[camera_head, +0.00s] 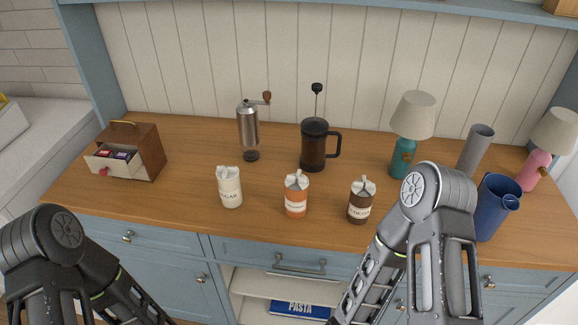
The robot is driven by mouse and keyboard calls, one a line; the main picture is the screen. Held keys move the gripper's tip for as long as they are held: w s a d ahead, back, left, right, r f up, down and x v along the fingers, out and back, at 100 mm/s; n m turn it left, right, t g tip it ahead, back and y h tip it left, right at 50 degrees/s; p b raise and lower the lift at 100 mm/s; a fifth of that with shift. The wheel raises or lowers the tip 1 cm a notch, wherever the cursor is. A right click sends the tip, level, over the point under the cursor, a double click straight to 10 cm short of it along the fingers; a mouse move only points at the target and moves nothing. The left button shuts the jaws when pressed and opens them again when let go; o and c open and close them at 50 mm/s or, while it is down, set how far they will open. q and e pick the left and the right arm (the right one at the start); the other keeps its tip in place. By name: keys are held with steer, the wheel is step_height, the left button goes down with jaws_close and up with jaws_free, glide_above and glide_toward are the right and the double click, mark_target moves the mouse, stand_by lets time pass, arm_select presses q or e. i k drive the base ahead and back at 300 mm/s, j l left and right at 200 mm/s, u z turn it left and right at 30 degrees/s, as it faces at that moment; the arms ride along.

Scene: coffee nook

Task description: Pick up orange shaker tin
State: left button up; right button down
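The orange shaker tin (296,197) stands upright on the wooden counter, near its front edge and around the middle. It has an orange body, a pale label band and a whitish top. A cream shaker tin labelled sugar (230,188) stands to its left, and a dark brown shaker tin (360,202) stands to its right. Nothing touches the orange tin. Only links of my two arms show, at the lower left and lower right. Neither gripper shows in the picture, so their fingers cannot be seen.
Behind the tins stand a steel grinder (248,130) and a French press (315,146). A small wooden drawer box (140,153) is at left. A teal lamp (405,155), grey cylinder (476,150), blue pitcher (494,208) and pink lamp (538,168) are at right.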

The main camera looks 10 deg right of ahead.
mark_target(296, 200)
steer(key=k+l+z, duration=0.15)
steer(key=l, duration=0.3)
steer(key=k+l+z, duration=0.15)
steer(key=l, duration=0.35)
steer(key=k+l+z, duration=0.2)
steer(key=l, duration=0.3)
steer(key=l+z, duration=0.15)
steer(key=l, duration=0.35)
